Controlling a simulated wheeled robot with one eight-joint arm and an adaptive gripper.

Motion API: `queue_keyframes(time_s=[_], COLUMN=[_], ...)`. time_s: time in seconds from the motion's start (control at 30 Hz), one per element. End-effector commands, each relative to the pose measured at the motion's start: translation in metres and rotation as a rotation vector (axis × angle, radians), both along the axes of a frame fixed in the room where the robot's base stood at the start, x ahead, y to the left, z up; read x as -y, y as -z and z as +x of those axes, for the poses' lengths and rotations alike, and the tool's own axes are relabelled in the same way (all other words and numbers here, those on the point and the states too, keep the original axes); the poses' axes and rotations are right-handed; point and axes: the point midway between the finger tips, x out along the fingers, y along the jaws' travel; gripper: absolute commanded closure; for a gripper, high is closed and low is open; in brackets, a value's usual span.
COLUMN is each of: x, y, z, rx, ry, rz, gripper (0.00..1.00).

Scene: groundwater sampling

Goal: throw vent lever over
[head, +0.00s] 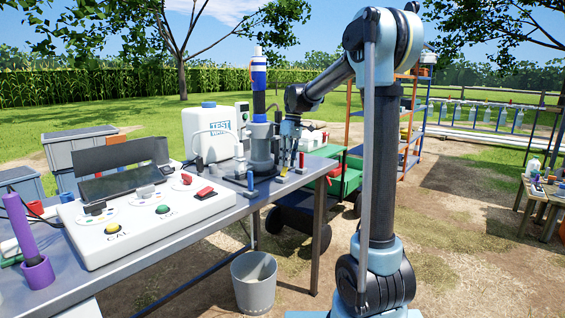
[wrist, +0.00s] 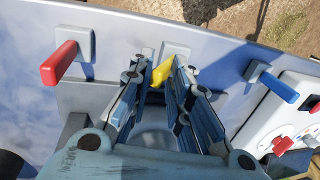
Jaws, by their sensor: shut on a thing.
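Three levers stand on the grey table edge in the wrist view: a red lever (wrist: 60,63) at left, a yellow lever (wrist: 163,69) in the middle and a blue lever (wrist: 277,86) at right. No label shows which is the vent lever. My gripper (wrist: 158,75) is shut on the yellow lever, with a finger on each side of it; the fingers hide its lower part. In the head view my gripper (head: 287,150) reaches down beside the metal cylinder stand, and the blue lever (head: 250,181) stands to its left. The red lever (head: 301,160) is just right of it.
A white control panel (head: 140,222) with knobs and a red switch lies on the table (head: 215,212). A white jug (head: 208,132) and a blue-topped cylinder (head: 259,85) stand behind. A grey bucket (head: 254,284) is on the ground below. A green cart (head: 345,178) is beyond.

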Motion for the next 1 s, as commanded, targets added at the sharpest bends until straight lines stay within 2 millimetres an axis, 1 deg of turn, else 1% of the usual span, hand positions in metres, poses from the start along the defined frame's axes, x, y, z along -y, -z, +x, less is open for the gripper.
queue_keyframes(time_s=[0.33, 0.63, 0.97, 1.0], x=[0.002, 0.014, 0.017, 0.018], y=[0.001, 0.018, 0.024, 0.024], z=[0.003, 0.018, 0.021, 0.021], rx=[-0.009, -0.115, -0.142, -0.141], ry=[0.002, 0.004, 0.002, 0.002], rz=[0.006, 0.088, 0.110, 0.110], gripper=[0.98, 0.92, 0.92, 0.75])
